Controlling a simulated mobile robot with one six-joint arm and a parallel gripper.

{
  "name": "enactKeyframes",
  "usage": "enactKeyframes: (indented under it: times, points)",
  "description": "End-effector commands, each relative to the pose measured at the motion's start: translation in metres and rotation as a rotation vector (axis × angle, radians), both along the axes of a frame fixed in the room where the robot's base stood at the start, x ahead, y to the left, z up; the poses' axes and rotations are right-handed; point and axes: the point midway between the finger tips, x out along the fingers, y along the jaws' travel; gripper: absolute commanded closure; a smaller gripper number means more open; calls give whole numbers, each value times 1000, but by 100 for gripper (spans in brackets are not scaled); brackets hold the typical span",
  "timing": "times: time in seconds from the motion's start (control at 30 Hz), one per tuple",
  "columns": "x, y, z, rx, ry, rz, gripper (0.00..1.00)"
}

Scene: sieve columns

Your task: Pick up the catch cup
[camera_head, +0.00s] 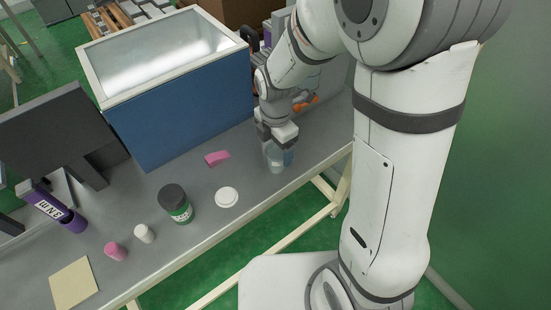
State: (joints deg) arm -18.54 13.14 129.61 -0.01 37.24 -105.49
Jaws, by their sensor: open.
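A pale translucent cup (274,159), which looks like the catch cup, stands on the grey bench near its front edge. My gripper (277,142) points down right at the top of this cup, with its jaws open. The fingertips partly cover the cup's upper part, and I cannot tell whether they touch it. A bluish patch shows at the cup's right side; I cannot tell whether it belongs to the cup.
A white disc (227,197) and a pink block (216,158) lie to the left. A dark-lidded jar (175,205), a white cylinder (144,233) and a pink cylinder (115,251) stand farther left. A large blue box (190,115) stands behind. The bench (245,175) is bare between cup and disc.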

Motion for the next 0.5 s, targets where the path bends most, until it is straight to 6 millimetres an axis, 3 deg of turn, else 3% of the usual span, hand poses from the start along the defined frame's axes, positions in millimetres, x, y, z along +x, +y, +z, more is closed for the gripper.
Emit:
enactKeyframes:
  times: [0.23, 0.5]
  points:
    - [0, -2, -37, -1, 4, -1, 19]
    - [1, -2, -43, 1, -1, -1, 19]
